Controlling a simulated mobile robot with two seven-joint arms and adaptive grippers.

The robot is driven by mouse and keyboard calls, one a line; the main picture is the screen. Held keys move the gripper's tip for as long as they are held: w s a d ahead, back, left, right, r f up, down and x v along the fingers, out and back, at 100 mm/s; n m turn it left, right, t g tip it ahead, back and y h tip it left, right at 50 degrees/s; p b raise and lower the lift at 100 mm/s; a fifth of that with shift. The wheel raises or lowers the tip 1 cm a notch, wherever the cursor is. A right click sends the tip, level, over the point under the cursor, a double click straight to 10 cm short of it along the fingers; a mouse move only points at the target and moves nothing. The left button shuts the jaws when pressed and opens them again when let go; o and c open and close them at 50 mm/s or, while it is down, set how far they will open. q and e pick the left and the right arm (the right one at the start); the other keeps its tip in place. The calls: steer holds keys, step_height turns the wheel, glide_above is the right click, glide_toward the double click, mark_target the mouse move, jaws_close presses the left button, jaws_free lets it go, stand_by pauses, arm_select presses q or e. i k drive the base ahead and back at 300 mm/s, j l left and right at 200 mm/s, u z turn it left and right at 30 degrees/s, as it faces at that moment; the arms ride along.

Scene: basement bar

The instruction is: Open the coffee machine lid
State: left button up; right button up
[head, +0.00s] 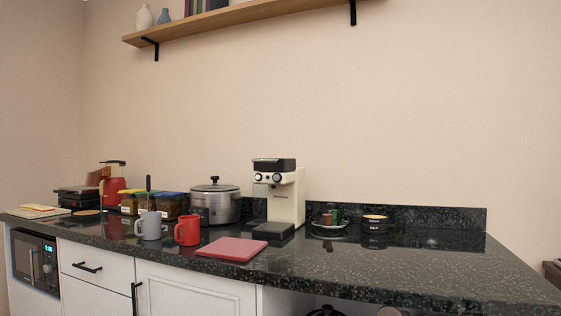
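The coffee machine (286,200) is cream-coloured with a black top and stands upright near the back of the dark counter in the head view. Its black lid (274,164) on top looks closed. Two round knobs sit on its front below the lid, and a black drip tray (272,230) is at its base. Neither of my grippers shows in the head view.
A red cutting board (232,249), a red mug (187,231) and a grey mug (149,226) lie left of the machine. A steel cooker (215,203) stands behind them. A small plate (328,226) and black bowls (374,223) are right. The counter's right front (430,265) is clear.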

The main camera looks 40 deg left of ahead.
mark_target(273, 160)
steer(key=j+z, duration=0.25)
steer(key=j, duration=0.3)
steer(key=j+z, duration=0.3)
steer(key=j, duration=0.3)
steer(key=k+j+z, duration=0.3)
steer(key=j, duration=0.4)
steer(key=k+j+z, duration=0.35)
steer(key=j, duration=0.3)
steer(key=k+j+z, duration=0.3)
steer(key=k+j, duration=0.2)
steer(key=k, duration=0.05)
